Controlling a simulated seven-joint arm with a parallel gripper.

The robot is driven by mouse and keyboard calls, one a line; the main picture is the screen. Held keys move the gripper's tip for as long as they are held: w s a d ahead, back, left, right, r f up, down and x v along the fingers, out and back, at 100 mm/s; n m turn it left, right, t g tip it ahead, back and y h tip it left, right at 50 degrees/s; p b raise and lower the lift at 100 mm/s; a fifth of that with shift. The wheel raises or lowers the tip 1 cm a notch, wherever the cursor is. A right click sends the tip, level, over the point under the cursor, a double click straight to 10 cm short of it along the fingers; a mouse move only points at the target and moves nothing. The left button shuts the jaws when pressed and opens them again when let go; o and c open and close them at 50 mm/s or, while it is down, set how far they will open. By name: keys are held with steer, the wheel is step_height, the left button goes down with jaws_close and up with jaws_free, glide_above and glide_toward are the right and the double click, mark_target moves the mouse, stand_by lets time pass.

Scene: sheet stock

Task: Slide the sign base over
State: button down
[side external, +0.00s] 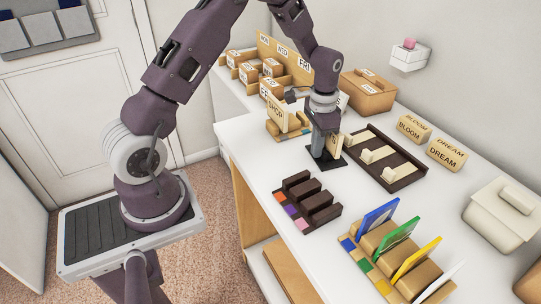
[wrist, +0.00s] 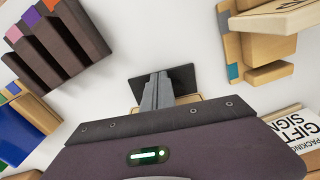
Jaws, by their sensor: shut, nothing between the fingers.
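A small black sign base (side external: 322,161) lies flat on the white table, with a tan wooden sign (side external: 336,146) upright on it. In the wrist view the black base (wrist: 184,77) shows just beyond the fingertips, with a thin tan edge of the sign (wrist: 190,98) near it. My gripper (side external: 318,150) points down at the base, its grey fingers together and empty. It also shows in the wrist view (wrist: 156,90). The fingertips are at the base beside the sign; I cannot tell if they touch either one.
A dark slotted rack (side external: 309,207) stands in front, a dark tray (side external: 405,177) of cream blocks at right. A wooden holder with a SHOP sign (side external: 277,115) is close at left. A rack of coloured panels (side external: 375,240) stands nearer the front. White table shows between them.

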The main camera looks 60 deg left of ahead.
steer(key=shift+s, duration=0.1)
steer(key=s, duration=0.3)
steer(key=shift+a, duration=0.35)
steer(key=s+d+r+t, duration=0.1)
steer(key=s+d+r, duration=0.25)
steer(key=r, duration=0.65)
steer(key=s+d+r+t, duration=0.15)
steer(key=s+r, duration=0.25)
steer(key=r, duration=0.6)
steer(key=s+d+r+n+t, duration=0.1)
steer(key=s+d, duration=0.2)
steer(key=s, duration=0.5)
steer(key=s+d+r+n+t, duration=0.1)
steer(key=s+d+r+t, duration=0.1)
steer(key=s, duration=0.6)
steer(key=shift+d+r, duration=0.3)
steer(key=shift+d, duration=0.15)
